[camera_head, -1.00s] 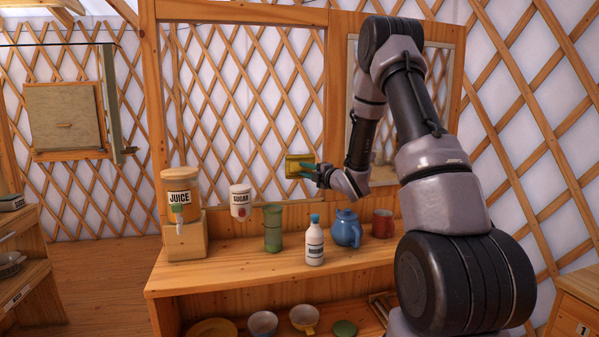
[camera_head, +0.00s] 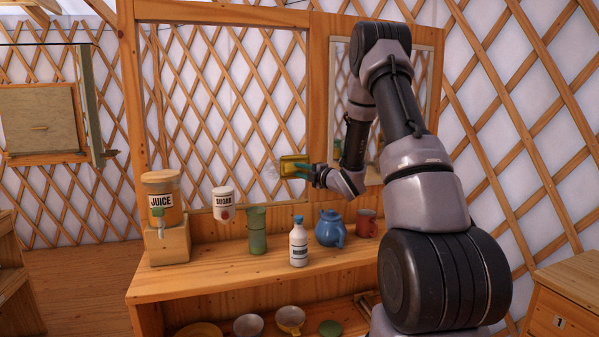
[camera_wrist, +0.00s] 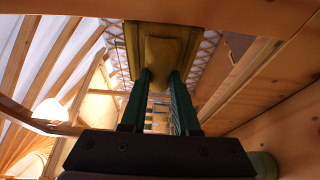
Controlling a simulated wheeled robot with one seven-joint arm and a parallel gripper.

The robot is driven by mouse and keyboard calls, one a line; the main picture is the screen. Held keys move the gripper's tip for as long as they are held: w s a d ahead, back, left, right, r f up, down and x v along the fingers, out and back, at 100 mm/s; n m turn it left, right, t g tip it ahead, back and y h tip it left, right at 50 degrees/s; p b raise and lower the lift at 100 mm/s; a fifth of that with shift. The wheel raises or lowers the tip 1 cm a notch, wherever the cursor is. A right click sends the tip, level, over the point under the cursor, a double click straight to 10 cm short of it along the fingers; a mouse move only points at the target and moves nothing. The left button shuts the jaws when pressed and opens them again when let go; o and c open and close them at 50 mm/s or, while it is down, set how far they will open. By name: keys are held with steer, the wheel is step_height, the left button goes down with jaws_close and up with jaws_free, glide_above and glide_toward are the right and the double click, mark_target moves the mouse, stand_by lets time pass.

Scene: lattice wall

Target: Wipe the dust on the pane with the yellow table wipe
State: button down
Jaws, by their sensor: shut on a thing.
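The yellow table wipe (camera_head: 293,165) is held between the green-tipped fingers of my gripper (camera_head: 306,171). It is at the lower right of the clear pane (camera_head: 215,90), by the wooden post. I cannot tell whether it touches the glass. A faint greyish patch, perhaps dust (camera_head: 271,168), shows just left of the wipe. In the wrist view the wipe (camera_wrist: 160,50) sits beyond the two green fingers of my gripper (camera_wrist: 162,88), which are shut on it. The wipe's far face is hidden.
Below the pane, a counter (camera_head: 215,283) carries a juice dispenser (camera_head: 163,215), a green cup (camera_head: 257,232), a white bottle (camera_head: 298,243), a blue teapot (camera_head: 330,228) and a red mug (camera_head: 366,224). A sugar jar (camera_head: 223,204) is behind. A framed mirror-like panel (camera_head: 425,90) is at right.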

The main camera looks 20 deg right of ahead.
steer(key=shift+a, duration=5.75)
steer(key=shift+a+r, duration=0.1)
steer(key=shift+r, duration=0.6)
steer(key=d, duration=1.2)
steer(key=shift+w, duration=0.1)
steer(key=shift+a, duration=6)
